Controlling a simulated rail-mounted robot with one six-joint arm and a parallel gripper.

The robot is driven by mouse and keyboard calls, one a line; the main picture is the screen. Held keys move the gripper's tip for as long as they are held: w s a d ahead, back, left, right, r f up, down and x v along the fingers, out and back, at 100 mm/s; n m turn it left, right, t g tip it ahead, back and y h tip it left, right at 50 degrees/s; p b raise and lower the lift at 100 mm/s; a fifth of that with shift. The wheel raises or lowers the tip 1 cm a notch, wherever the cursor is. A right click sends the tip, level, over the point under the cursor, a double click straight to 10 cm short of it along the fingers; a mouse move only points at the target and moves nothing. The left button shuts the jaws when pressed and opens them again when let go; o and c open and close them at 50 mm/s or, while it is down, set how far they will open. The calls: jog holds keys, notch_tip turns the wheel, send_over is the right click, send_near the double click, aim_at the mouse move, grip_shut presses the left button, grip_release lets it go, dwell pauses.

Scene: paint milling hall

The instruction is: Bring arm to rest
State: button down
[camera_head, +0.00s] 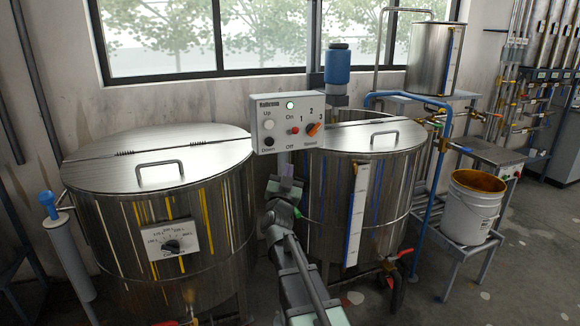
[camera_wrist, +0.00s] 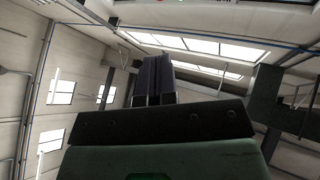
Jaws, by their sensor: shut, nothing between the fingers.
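My arm rises from the bottom middle of the head view, in front of the gap between two steel vats. My gripper (camera_head: 286,168) is at its upper end, just below the grey control box (camera_head: 290,122), and its fingers point up. I cannot tell from this view whether they touch the box. In the wrist view my gripper (camera_wrist: 153,62) has its two dark fingers side by side, shut and empty, with the ceiling and skylights behind them.
The left vat (camera_head: 150,240) and right vat (camera_head: 395,205) have closed lids with handles. The box shows a lit green lamp and an orange knob (camera_head: 314,129). A white bucket (camera_head: 472,212) stands on a metal stand at right. A blue pipe (camera_head: 425,215) runs beside the right vat.

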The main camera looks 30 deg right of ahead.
dwell(0.4)
jog(key=a+f+n+g+y+p, duration=0.1)
jog(key=a+f+n+g+y, duration=0.55)
jog(key=a+f+y, duration=0.7)
jog(key=s+a+f+n+g+p, duration=0.1)
jog(key=s+a+g+p, duration=0.1)
jog(key=s, duration=0.6)
jog(key=s+a+f+n+g+y+p, duration=0.1)
jog(key=s+a+g, duration=0.3)
jog(key=s, duration=0.4)
jog(key=s+a+f+n+g+p, duration=0.2)
jog(key=s+g, duration=0.3)
jog(key=s, duration=0.3)
jog(key=shift+a+f+n+g+y+p, duration=0.35)
jog(key=shift+a+f+n, duration=0.1)
jog(key=shift+a+f, duration=0.3)
